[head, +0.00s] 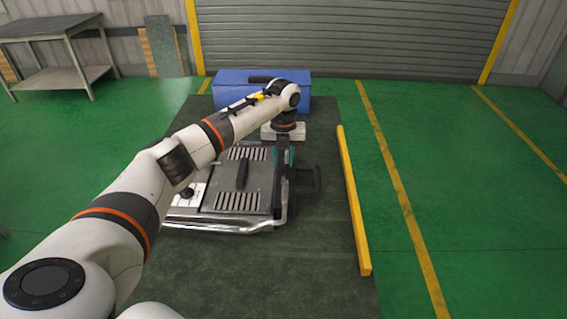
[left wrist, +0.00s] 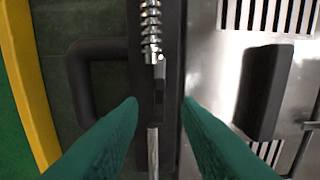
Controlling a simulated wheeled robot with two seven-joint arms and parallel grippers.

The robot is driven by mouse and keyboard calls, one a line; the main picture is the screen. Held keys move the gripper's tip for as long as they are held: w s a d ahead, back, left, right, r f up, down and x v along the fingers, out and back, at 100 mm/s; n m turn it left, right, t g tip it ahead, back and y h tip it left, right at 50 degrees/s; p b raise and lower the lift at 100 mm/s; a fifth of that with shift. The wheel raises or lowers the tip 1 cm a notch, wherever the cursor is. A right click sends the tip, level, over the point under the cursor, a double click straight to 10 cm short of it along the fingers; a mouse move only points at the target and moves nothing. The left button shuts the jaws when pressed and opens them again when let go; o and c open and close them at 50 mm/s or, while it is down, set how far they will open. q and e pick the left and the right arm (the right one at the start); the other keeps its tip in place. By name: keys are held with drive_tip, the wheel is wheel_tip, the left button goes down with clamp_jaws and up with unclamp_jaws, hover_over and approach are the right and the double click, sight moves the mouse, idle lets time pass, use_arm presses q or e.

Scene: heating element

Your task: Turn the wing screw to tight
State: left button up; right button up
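The heating element (head: 235,200) is a metal-topped unit with slotted vents and a black handle, lying on the dark floor mat. My left gripper (head: 283,160) points down over its right edge. In the left wrist view, the green fingers of the left gripper (left wrist: 160,103) are spread apart. A slim dark piece, apparently the wing screw (left wrist: 159,82), lies between and just beyond the fingertips, below a shiny coiled or threaded metal part (left wrist: 151,30). I see no clear contact with either finger. In the head view my arm and gripper hide the screw. My right gripper does not show.
A blue case (head: 230,90) stands behind the heating element. A yellow bar (head: 353,200) lies along the mat's right edge. A black side handle (left wrist: 88,80) sits beside the screw. A metal table (head: 50,30) stands far left. The green floor at right is clear.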

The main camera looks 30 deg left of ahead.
sight(283, 174)
use_arm(q)
drive_tip(key=shift+f, duration=1.35)
drive_tip(key=shift+c, duration=0.5)
clamp_jaws()
